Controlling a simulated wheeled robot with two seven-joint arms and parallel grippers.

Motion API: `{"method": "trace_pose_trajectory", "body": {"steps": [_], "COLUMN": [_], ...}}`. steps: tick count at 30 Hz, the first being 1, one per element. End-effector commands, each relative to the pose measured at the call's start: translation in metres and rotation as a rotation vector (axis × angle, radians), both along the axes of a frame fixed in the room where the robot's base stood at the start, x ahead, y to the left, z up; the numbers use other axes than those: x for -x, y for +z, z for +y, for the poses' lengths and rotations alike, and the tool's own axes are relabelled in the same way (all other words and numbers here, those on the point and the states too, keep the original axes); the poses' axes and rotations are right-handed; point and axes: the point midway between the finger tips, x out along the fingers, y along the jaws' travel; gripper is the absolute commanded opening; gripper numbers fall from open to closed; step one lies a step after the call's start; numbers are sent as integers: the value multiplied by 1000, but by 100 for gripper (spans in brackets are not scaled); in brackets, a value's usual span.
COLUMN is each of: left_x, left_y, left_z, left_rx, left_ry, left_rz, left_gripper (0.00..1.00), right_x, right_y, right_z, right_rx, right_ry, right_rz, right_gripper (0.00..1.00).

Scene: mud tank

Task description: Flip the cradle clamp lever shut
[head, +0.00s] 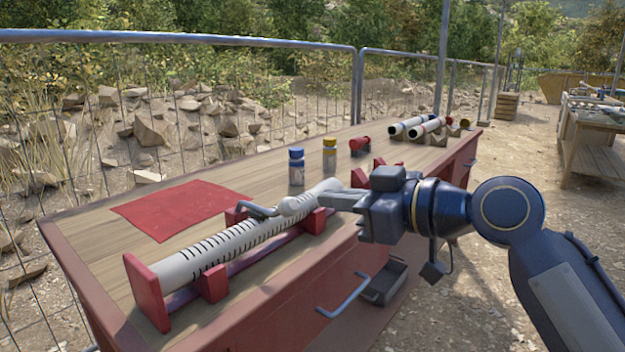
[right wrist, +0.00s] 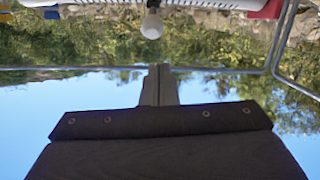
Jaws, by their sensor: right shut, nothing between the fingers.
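A slotted white pipe (head: 225,250) lies in a red cradle (head: 148,293) along the front of the bench. A grey clamp lever (head: 259,210) sits over the pipe, near the cradle's far red support. Its pale round knob (head: 291,206) is at the lever's right end; the knob also shows at the top of the right wrist view (right wrist: 152,24). I cannot tell the lever's exact angle. My right gripper (head: 330,199) is shut and empty, its fingertips just right of the knob. In the wrist view, a gap shows between fingertips (right wrist: 159,68) and knob. My left gripper is out of view.
A red mat (head: 175,208) lies behind the cradle. A blue-capped bottle (head: 296,167), a yellow-capped bottle (head: 329,154) and a red fitting (head: 360,145) stand farther back. More pipes (head: 408,126) lie at the bench's far end. A wire fence (head: 180,42) runs behind.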

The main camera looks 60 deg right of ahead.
Motion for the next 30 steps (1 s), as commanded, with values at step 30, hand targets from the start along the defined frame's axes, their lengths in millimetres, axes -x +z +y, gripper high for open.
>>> {"method": "trace_pose_trajectory", "body": {"steps": [30], "left_x": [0], "left_y": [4], "left_z": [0], "left_rx": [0], "left_ry": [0], "left_rz": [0], "left_gripper": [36], "right_x": [19], "right_y": [-4], "right_z": [2], "right_rx": [1], "right_ry": [1], "right_rz": [-2], "right_gripper": [0]}}
